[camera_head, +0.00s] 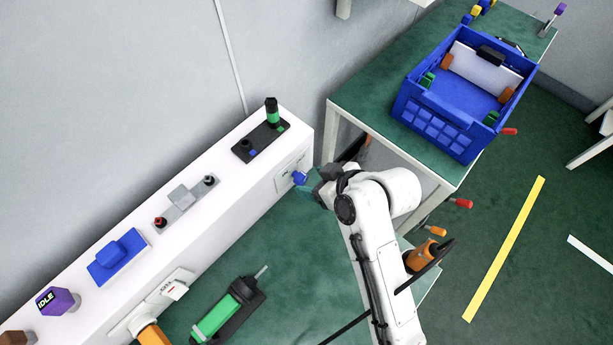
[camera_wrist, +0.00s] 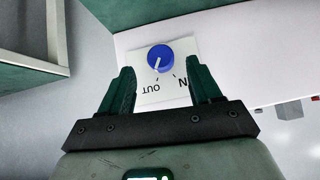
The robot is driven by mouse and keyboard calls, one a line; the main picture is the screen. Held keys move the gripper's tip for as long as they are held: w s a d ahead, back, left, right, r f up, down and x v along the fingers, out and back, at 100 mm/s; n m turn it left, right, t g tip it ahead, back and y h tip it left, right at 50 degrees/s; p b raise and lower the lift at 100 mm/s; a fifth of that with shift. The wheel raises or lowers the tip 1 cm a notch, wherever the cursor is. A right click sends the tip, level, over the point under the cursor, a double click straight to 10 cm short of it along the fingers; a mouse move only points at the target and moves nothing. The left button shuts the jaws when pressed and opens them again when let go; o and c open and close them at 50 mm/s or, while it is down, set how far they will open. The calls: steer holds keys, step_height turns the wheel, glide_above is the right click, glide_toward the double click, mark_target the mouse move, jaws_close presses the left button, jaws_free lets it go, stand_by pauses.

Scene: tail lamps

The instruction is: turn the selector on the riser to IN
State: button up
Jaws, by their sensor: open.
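The selector is a round blue knob (camera_head: 299,178) on a white plate on the front face of the white riser (camera_head: 222,167). In the wrist view the knob (camera_wrist: 160,58) has a white pointer line aimed at the OUT mark (camera_wrist: 151,89). The IN mark (camera_wrist: 183,81) is on the other side, partly covered by a finger. My gripper (camera_wrist: 160,75) is open, with its fingertips on either side of the knob's lower edge and a visible gap to it. In the head view my gripper (camera_head: 318,187) is close in front of the knob.
A green-and-black tool (camera_head: 228,310) lies on the green bench. A blue crate (camera_head: 440,125) stands at right.

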mark_target(304, 180)
steer(key=shift+x, duration=1.9)
steer(key=shift+c, duration=0.2)
steer(key=c, duration=1)
